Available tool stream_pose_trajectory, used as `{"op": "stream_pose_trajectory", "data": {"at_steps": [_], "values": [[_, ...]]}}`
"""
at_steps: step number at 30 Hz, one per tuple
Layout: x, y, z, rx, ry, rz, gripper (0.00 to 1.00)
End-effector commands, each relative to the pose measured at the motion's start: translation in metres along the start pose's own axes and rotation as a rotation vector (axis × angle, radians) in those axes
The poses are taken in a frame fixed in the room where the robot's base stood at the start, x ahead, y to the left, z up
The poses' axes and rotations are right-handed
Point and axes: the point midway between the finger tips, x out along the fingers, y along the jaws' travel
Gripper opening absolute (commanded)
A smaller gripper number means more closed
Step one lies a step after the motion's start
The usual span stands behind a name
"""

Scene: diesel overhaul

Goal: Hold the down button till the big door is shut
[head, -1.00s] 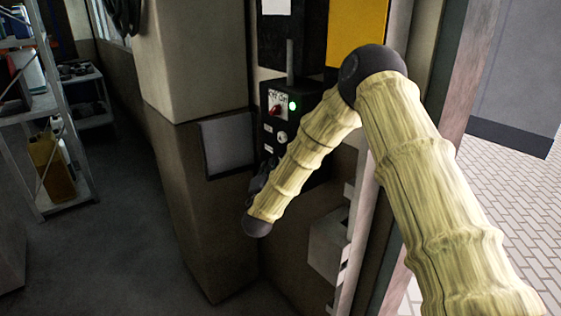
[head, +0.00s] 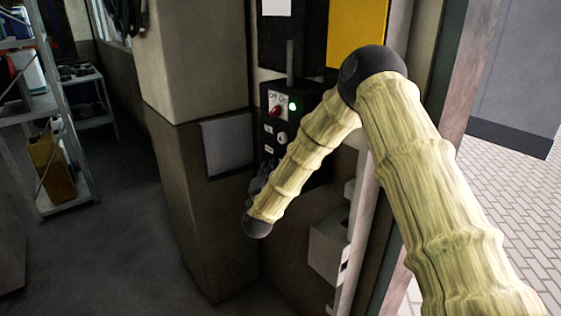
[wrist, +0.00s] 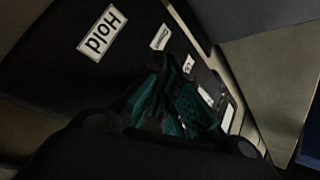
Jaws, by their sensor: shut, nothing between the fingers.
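The black control box (head: 297,105) is on the wall in the head view, with a red switch, a lit green light (head: 293,106) and a pale round button (head: 281,138). My arm hides its lower right part. My gripper (head: 258,181) is at the box's lower left, mostly hidden by my arm. In the wrist view my gripper (wrist: 182,85) has its teal fingers together and empty, close to the dark panel with a "Hold" label (wrist: 101,33). The fingers cover whatever lies under their tips; I cannot tell whether they touch a button. I cannot make out the big door.
A doorway at the right opens onto brick paving (head: 520,205), with a grey wall (head: 525,70) beyond. A grey box (head: 328,250) sits low beside the door frame. A shelf rack (head: 45,120) with a yellow can (head: 50,168) stands left. The floor between is clear.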

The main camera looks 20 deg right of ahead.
Motion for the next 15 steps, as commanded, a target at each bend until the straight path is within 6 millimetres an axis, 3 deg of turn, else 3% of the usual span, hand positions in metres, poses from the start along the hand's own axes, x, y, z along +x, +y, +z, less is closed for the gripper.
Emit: {"op": "stream_pose_trajectory", "data": {"at_steps": [15], "values": [[0.0031,0.0038,-0.0022,0.000,0.001,0.001,0.00]]}}
